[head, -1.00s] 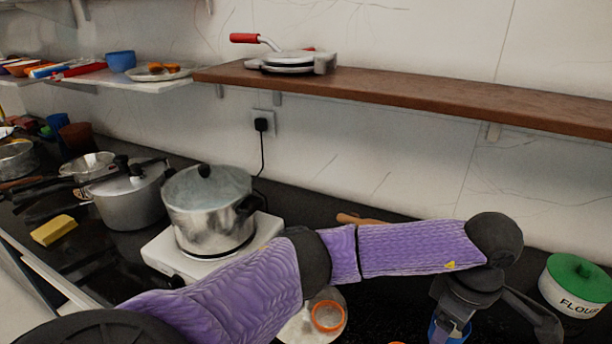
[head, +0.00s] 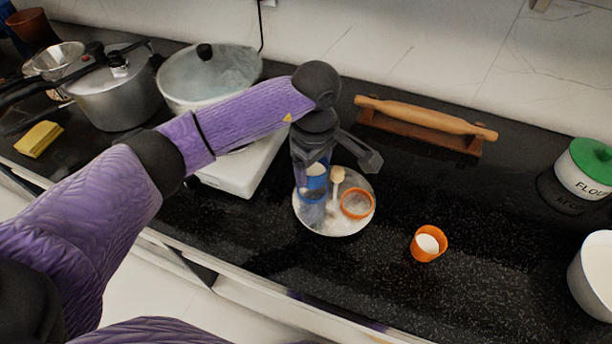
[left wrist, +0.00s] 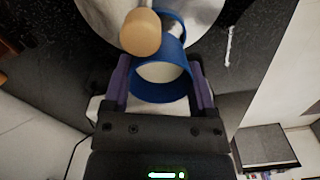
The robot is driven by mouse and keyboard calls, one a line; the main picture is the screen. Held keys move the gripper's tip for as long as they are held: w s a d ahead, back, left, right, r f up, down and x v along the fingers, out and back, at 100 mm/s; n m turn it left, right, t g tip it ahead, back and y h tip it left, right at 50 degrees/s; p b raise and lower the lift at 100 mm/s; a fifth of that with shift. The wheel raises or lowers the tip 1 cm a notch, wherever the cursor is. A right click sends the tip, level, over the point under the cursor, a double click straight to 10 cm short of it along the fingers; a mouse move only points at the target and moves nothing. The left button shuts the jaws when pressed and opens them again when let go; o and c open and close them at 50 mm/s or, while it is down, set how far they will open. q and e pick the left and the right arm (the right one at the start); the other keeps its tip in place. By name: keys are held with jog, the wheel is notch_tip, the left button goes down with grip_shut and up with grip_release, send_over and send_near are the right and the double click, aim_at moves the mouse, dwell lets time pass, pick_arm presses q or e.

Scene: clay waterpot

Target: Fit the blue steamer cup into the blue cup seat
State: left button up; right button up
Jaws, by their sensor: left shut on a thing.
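My left gripper (head: 313,190) is shut on the blue steamer cup (left wrist: 160,90), which has white filling. In the head view the cup (head: 315,183) shows between the fingers, over the left part of a round pale plate (head: 335,229). In the left wrist view the blue cup seat (left wrist: 172,20) is a blue ring just beyond the cup; the two overlap in the picture, and I cannot tell whether they touch. The gripper hides most of the seat in the head view. My right gripper is not in view.
A wooden knob (head: 338,175) and an orange ring seat (head: 357,204) are on the plate, close right of the gripper. An orange cup with white filling (head: 428,243) stands to the right. A rolling pin (head: 425,115) lies behind, and a steel pot (head: 190,85) stands at left.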

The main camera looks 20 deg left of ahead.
aim_at(313, 176)
pick_arm(q)
notch_tip(313, 176, down, 3)
jog(key=shift+f+b, duration=0.2)
jog(key=shift+b, duration=0.25)
jog(key=shift+f, duration=0.2)
jog(key=o, duration=1.1)
jog(key=shift+r, duration=0.4)
notch_tip(313, 176, up, 12)
jog(key=p, duration=0.3)
jog(key=shift+f, duration=0.2)
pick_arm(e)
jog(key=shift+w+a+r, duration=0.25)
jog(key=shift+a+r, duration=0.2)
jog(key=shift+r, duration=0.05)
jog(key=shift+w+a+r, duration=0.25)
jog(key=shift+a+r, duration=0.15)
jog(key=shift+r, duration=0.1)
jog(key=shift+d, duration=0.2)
